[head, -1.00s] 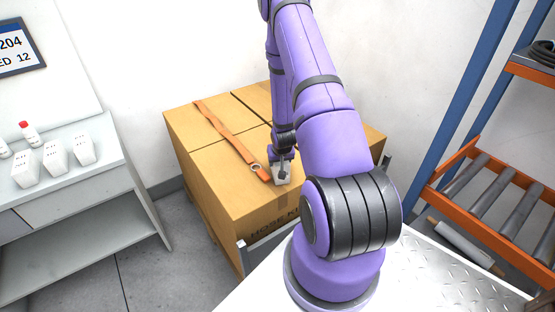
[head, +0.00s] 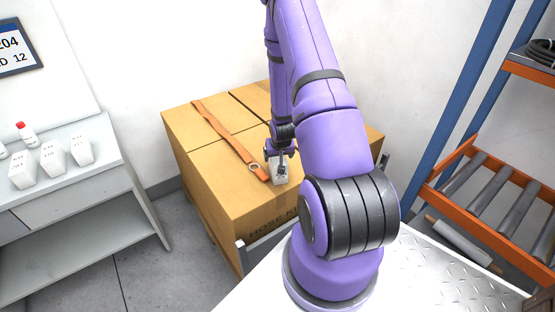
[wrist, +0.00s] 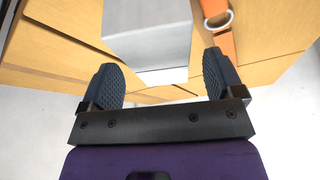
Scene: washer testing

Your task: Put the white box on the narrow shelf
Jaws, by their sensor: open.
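The white box (head: 279,174) stands on the tan cardboard cartons, near their front edge and beside an orange strap (head: 228,136). In the wrist view the white box (wrist: 150,38) looks pale grey, and its near end lies between the fingertips. My gripper (wrist: 162,80) is open, with one dark ridged finger on each side of the box and gaps visible. In the head view my gripper (head: 282,160) is over the box and partly hides it. A white shelf unit (head: 75,205) is at the left; I cannot tell whether it is the narrow shelf.
Several similar white boxes (head: 52,160) and a red-capped bottle (head: 27,133) stand on the left unit's top. An orange-and-blue rack with rollers (head: 480,195) is at the right. Bare floor (head: 140,270) lies between the left unit and the cartons.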

